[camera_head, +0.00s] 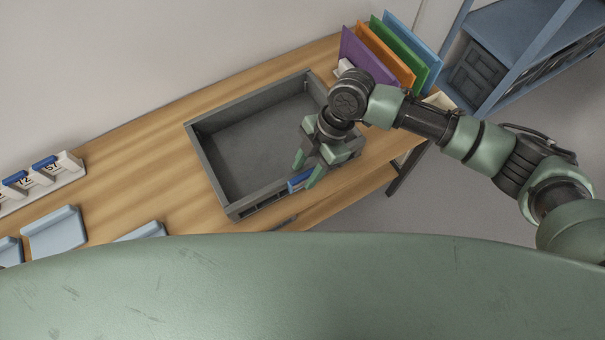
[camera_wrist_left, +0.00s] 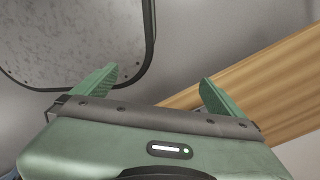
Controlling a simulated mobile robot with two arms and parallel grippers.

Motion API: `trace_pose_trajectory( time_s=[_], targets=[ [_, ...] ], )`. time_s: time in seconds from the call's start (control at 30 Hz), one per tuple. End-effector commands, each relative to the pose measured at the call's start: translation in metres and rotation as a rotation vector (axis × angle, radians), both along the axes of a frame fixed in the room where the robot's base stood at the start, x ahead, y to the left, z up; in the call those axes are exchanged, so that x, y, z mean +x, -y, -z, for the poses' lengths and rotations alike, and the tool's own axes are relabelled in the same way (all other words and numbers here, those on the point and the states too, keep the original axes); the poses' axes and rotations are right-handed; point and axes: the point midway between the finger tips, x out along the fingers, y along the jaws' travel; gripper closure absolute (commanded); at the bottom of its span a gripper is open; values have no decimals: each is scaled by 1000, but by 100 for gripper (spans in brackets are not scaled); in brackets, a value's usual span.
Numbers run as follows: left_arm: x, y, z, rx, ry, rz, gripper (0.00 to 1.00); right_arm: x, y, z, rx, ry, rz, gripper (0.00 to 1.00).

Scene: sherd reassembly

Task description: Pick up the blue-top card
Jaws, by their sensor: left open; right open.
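A card with a blue top (camera_head: 298,183) shows as a small blue piece at the front wall of the grey tray (camera_head: 204,166); most of it is hidden by my right gripper. My right gripper (camera_head: 306,171) is open, its green fingers pointing down at the blue piece. I cannot tell whether the card is between the fingers or touching them. Two other blue-topped cards (camera_head: 15,178) (camera_head: 43,163) stand in the white rack (camera_head: 72,167) at the left. My left gripper (camera_wrist_left: 160,80) is open and empty in the left wrist view, away from the cards.
Purple, orange, green and blue panels (camera_head: 362,58) stand upright at the back right of the wooden table (camera_head: 150,150). Pale blue pieces (camera_head: 54,232) lie at the front left. A blue shelf (camera_head: 510,30) stands beyond the right end. The table between rack and tray is clear.

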Motion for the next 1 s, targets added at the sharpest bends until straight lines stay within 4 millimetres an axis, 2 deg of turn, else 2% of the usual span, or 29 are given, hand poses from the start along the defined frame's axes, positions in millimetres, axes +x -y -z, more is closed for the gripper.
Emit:
trace_pose_trajectory(
  time_s=[0.13, 0.17, 0.2, 0.3, 0.47, 0.73, 0.87, 1.0],
  targets=[
    [1, 0, 0, 0, 1, 0, 0, 0, 0, 0, 0, 0, 0, 60],
    [-1, 0, 1, 0, -2, 0, 0, 0, 0, 0, 0, 0, 0, 65],
    [-4, 0, 1, 0, -6, 0, 0, 0, 0, 0, 0, 0, 0, 77],
    [-13, -1, 1, 2, -19, 0, 0, 0, 0, 0, 0, 0, 0, 100],
    [-20, -1, 2, 3, -30, 1, 0, 0, 0, 0, 0, 0, 0, 100],
    [-20, -1, 3, 2, -29, 1, 0, 0, 0, -4, 1, 1, -1, 100],
    [-17, -1, 4, 3, -27, 0, 0, 1, 0, -15, 1, 2, -1, 100],
    [-15, -1, 7, 2, -24, 0, 0, 1, -1, -37, 3, 5, -2, 100]
  ],
)
